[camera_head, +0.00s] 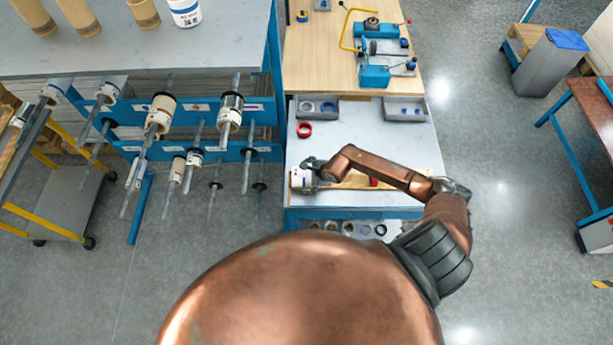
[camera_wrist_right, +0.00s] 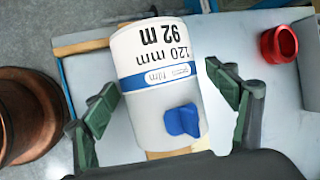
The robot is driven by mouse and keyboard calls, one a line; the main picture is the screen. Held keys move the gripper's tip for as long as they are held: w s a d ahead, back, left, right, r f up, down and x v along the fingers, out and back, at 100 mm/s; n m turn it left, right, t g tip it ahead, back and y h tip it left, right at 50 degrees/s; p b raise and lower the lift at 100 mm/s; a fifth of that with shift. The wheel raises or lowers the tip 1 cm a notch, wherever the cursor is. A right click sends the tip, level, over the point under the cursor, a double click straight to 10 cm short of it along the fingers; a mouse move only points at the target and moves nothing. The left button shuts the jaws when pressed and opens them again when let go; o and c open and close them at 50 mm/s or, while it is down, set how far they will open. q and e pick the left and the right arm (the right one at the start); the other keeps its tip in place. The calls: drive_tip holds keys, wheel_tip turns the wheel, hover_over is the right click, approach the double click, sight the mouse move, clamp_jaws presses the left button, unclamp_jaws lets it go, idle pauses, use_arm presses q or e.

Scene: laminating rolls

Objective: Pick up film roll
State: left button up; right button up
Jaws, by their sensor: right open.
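A white film roll (camera_head: 298,180) with a blue stripe lies at the left end of the grey-topped workbench. In the right wrist view the roll (camera_wrist_right: 160,60) shows its "120 mm", "film" and "92 m" print and a blue knob-like piece (camera_wrist_right: 182,121). My right gripper (camera_head: 310,168) is open at the roll. In the wrist view its green-padded fingers (camera_wrist_right: 162,88) stand on either side of the roll, with a visible gap at each side. The roll's underside is hidden. My left gripper is out of view.
A red ring (camera_head: 304,130) lies on the bench behind the roll. Grey holders (camera_head: 405,110) stand at the bench's back, before a wooden table (camera_head: 315,60) with blue tools. A rack at left carries several rolls on rods (camera_head: 230,110).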

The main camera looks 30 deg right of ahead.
drive_tip(key=shift+f+b, duration=0.25)
drive_tip(key=shift+b, duration=0.05)
idle(0.5)
drive_tip(key=shift+c, duration=0.5)
drive_tip(key=shift+s, duration=0.1)
drive_tip(key=c, duration=1.4)
